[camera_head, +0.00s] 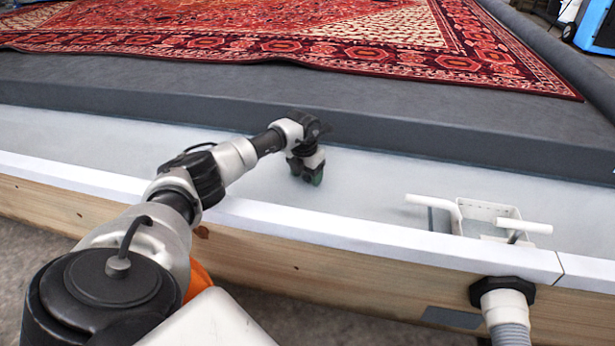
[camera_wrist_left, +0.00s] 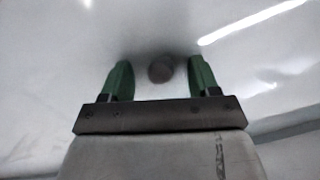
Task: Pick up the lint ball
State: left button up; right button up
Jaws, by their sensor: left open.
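The lint ball (camera_wrist_left: 160,69) is a small grey round clump on the pale floor of the pit. In the left wrist view it lies between the two green fingertips of my left gripper (camera_wrist_left: 160,80), with a gap on each side. The gripper is open and holds nothing. In the head view my left gripper (camera_head: 307,174) points down over the pale channel floor, and the lint ball is hidden by it there. My right gripper is not in view.
A red patterned rug (camera_head: 300,45) lies on a raised dark grey platform (camera_head: 230,95) behind the channel. A white-capped wooden wall (camera_head: 330,232) runs along the near side. A white bracket with pegs (camera_head: 480,212) stands to the right, above a drain hose (camera_head: 508,315).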

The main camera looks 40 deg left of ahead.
pick_arm(q)
jog(key=c, duration=1)
jog(key=shift+c, duration=0.2)
jog(key=shift+r, duration=0.15)
